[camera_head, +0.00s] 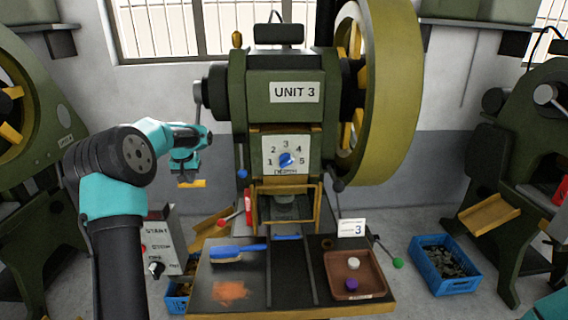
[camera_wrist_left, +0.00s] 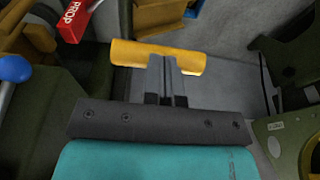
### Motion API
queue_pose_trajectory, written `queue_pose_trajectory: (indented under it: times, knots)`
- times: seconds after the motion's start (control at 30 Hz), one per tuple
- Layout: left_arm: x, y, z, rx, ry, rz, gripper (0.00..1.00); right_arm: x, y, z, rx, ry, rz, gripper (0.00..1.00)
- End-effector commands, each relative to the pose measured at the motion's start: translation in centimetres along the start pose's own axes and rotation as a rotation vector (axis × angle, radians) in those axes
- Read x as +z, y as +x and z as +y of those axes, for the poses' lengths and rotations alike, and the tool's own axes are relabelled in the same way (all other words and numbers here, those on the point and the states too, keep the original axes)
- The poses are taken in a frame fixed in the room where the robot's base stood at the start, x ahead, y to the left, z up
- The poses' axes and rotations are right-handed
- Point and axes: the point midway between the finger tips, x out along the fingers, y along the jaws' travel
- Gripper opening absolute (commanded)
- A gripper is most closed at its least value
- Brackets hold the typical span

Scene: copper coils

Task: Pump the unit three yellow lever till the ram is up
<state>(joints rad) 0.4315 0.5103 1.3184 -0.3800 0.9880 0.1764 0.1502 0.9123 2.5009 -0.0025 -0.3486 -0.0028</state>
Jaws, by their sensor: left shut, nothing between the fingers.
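The green press marked UNIT 3 (camera_head: 297,92) stands in the middle of the head view. A short yellow bar (camera_head: 192,184), which looks like the lever, shows just below my left gripper (camera_head: 186,173). In the left wrist view the yellow bar (camera_wrist_left: 158,55) lies crosswise at the tips of my left gripper (camera_wrist_left: 167,70). The gripper's grey fingers are together; I cannot tell whether they touch the bar. The bar's mounting is hidden. A grey part, perhaps the ram (camera_head: 285,199), shows behind the yellow guard frame (camera_head: 318,207). My right gripper is out of view.
A red PROP block (camera_head: 249,206) stands beside the press opening; it also shows in the left wrist view (camera_wrist_left: 78,18). A blue-knobbed rod (camera_head: 242,174) hangs nearby. The bench (camera_head: 300,282) holds a blue-handled brush (camera_head: 238,252) and a brown tray (camera_head: 330,268). A control box (camera_head: 160,240) stands left.

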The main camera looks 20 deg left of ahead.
Motion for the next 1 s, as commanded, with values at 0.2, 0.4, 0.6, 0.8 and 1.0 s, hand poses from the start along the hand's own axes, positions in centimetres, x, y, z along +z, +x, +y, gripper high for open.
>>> queue_pose_trajectory:
  times: [0.2,0.4,0.6,0.8,1.0]
  knots:
    - [0.5,-0.9,0.0,0.0,0.0,0.002,0.0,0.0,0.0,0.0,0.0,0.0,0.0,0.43]
    - [0.5,-0.9,0.0,-0.001,0.0,0.003,0.0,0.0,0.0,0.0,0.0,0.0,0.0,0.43]
    - [0.8,-1.9,-0.1,-0.001,0.0,0.004,0.0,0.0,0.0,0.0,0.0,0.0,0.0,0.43]
    - [1.6,-4.0,-0.1,-0.001,0.0,0.004,0.0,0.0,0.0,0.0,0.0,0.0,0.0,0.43]
    - [2.3,-5.9,0.0,0.0,0.0,0.004,0.0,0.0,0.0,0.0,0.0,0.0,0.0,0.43]
